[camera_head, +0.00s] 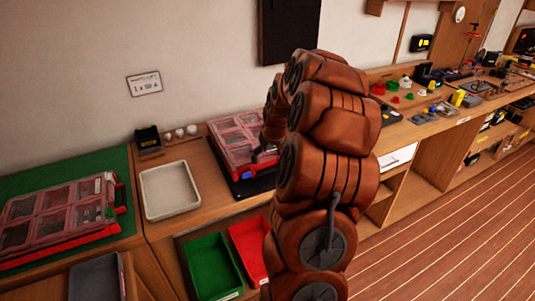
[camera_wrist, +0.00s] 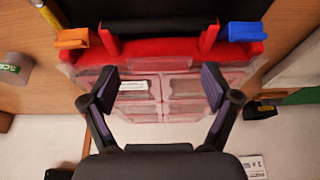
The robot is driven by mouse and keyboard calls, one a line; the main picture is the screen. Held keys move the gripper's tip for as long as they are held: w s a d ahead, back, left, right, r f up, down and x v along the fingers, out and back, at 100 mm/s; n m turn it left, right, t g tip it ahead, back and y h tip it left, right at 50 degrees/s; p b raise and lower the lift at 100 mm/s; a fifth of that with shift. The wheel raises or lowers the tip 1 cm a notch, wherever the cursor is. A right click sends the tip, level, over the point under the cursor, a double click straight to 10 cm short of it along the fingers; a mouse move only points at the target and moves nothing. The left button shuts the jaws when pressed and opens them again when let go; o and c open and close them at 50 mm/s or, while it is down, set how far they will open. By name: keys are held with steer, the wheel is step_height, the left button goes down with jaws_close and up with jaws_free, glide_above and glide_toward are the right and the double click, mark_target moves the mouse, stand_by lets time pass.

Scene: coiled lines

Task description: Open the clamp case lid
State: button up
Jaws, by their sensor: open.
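A red case with a clear, compartmented lid (camera_head: 232,135) sits on a black mat on the bench, in the middle of the head view. In the wrist view the case (camera_wrist: 180,50) shows its red front edge, with an orange latch (camera_wrist: 72,38) at left and a blue latch (camera_wrist: 246,31) at right. The lid appears down; whether the latches are undone I cannot tell. My gripper (camera_wrist: 160,84) is open and empty, its two fingers spread over the clear lid. Whether they touch it I cannot tell. In the head view my arm hides the case's right side.
A second red case (camera_head: 58,215) lies on a green mat (camera_head: 120,165) at left. A pale tray (camera_head: 170,190) stands between the cases. Green (camera_head: 212,265) and red (camera_head: 248,247) bins sit below the bench edge. A dark panel hangs on the wall behind.

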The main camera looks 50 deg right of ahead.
jaws_close()
stand_by(0.8)
